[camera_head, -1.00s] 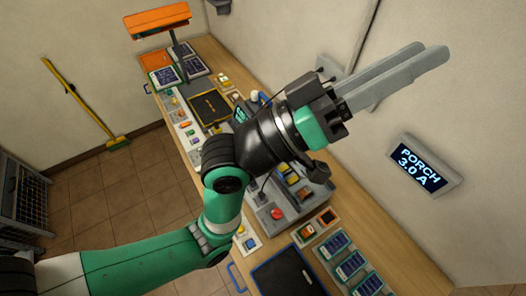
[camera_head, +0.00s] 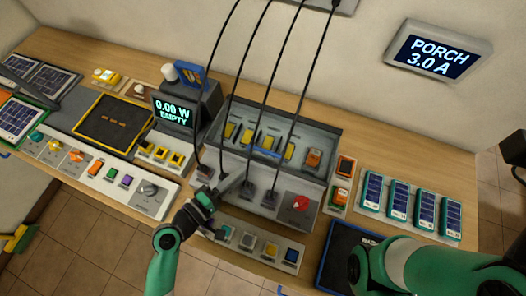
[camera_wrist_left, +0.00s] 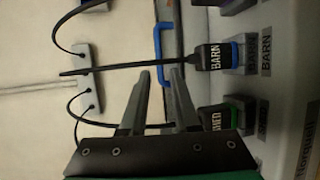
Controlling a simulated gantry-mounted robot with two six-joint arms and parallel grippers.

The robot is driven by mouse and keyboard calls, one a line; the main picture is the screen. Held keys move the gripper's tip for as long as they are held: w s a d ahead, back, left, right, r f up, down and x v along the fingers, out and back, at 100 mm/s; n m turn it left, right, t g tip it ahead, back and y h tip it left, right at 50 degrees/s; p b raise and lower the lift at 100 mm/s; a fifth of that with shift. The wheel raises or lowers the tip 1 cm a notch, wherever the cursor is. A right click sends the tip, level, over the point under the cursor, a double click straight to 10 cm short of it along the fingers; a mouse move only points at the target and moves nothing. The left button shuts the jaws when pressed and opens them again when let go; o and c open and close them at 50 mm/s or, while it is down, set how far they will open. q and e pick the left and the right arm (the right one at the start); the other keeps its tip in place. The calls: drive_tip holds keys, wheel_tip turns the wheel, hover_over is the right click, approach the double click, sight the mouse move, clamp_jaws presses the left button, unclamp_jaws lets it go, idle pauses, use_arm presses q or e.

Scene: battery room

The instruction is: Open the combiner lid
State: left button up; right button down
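The combiner (camera_head: 335,148) is a grey box on the bench with a recessed top. Yellow pieces and one orange piece show inside it; I cannot tell whether a clear lid covers them. A blue handle (camera_wrist_left: 160,45) shows in the left wrist view beyond my fingertips. My left gripper (camera_head: 236,184) is low at the box's front left, beside the cable plugs. In the left wrist view its two fingers (camera_wrist_left: 162,76) are apart with nothing held, close to the black BARN plug (camera_wrist_left: 208,57). My right arm crosses the lower right; its gripper is not clearly seen.
Several black cables hang from the wall to plugs on the box front. A red knob (camera_head: 300,203) is at the front right. A screen reading 0.00 W EMPTY (camera_head: 173,110) stands left. Small solar panels (camera_head: 398,200) lie right. A wall sign (camera_head: 440,50) reads PORCH 3.0 A.

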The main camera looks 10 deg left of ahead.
sight(266, 151)
use_arm(q)
drive_tip(key=b+x, duration=0.1)
drive_tip(key=x, duration=1)
drive_tip(key=shift+w, duration=0.3)
drive_tip(key=shift+c, duration=0.3)
clamp_jaws()
idle(0.6)
